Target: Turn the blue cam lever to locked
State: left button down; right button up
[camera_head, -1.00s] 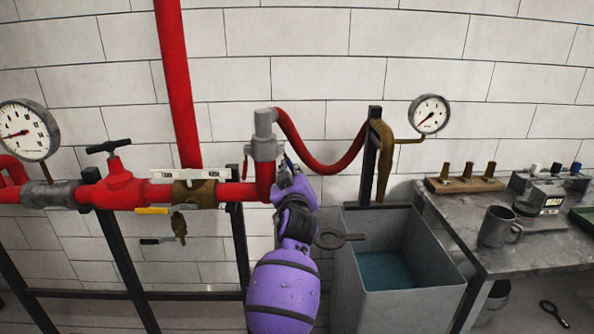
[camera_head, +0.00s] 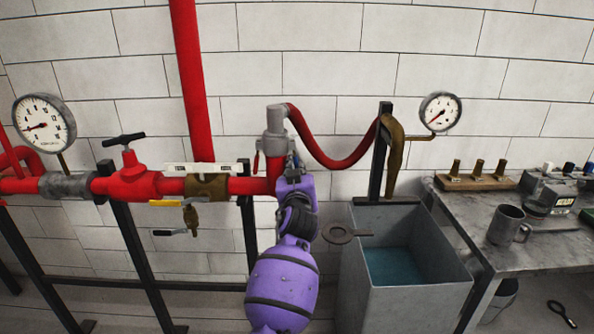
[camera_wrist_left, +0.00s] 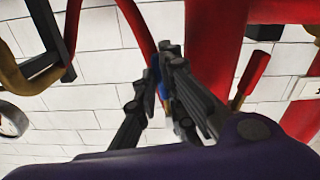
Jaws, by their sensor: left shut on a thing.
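The grey cam coupling (camera_head: 277,145) sits on top of the red riser at the right end of the pipe, with the red hose leaving its top. My left gripper (camera_head: 291,168) is at the coupling's right side, with the purple arm below it. In the left wrist view, the blue cam lever (camera_wrist_left: 163,88) shows as a narrow strip between the dark fingers of the left gripper (camera_wrist_left: 158,84), which is shut on it. The fingers hide most of the lever. A red lever (camera_head: 256,161) hangs at the coupling's left side and shows in the wrist view (camera_wrist_left: 255,74).
The red hose (camera_head: 335,160) sags right to a dark post beside the grey water tank (camera_head: 415,270). A bench (camera_head: 470,222) with a mug (camera_head: 507,225) is at the right. Brass and red valves (camera_head: 205,188) line the pipe on the left.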

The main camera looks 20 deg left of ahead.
pick_arm(q)
jog(key=c, duration=1.8)
grip_release()
jog(key=shift+c, duration=0.2)
jog(key=v, duration=0.8)
jog(key=shift+r, duration=0.15)
